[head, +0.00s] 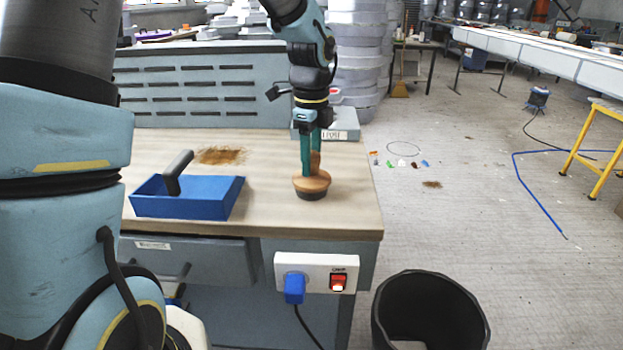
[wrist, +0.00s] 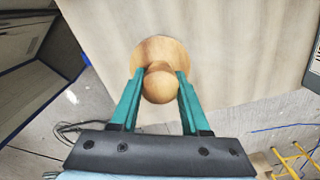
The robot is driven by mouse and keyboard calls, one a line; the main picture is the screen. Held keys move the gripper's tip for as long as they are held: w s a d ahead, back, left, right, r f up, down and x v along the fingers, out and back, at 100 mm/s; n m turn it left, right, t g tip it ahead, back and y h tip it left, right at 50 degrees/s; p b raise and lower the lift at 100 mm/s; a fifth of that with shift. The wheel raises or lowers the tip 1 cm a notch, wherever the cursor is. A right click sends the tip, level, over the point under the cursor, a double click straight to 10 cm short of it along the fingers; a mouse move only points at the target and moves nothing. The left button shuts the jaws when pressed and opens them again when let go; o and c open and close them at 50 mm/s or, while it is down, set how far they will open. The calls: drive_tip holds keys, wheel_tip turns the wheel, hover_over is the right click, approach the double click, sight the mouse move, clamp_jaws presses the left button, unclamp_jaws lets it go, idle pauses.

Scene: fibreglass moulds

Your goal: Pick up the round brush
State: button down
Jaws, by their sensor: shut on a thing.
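The round brush (head: 311,184) has a wooden disc body with dark bristles beneath and an upright wooden handle. It is at the right part of the workbench, near the front edge. My gripper (head: 311,168) comes down from above with its green fingers on either side of the handle, shut on it. In the wrist view the round brush (wrist: 160,50) shows from above, its knob between the two fingertips (wrist: 160,78). The brush is upright; I cannot tell whether its bristles touch the bench top.
A blue tray (head: 190,207) with a dark-handled tool (head: 177,172) stands left on the workbench (head: 260,215). A grey scale-like box (head: 340,124) is behind my gripper. A black bin (head: 430,312) stands on the floor at front right. A brown stain (head: 221,156) marks the bench top.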

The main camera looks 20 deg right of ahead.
idle(0.6)
wheel_tip(320, 180, up, 10)
drive_tip(key=shift+r+b, duration=0.1)
drive_tip(key=shift+b, duration=0.5)
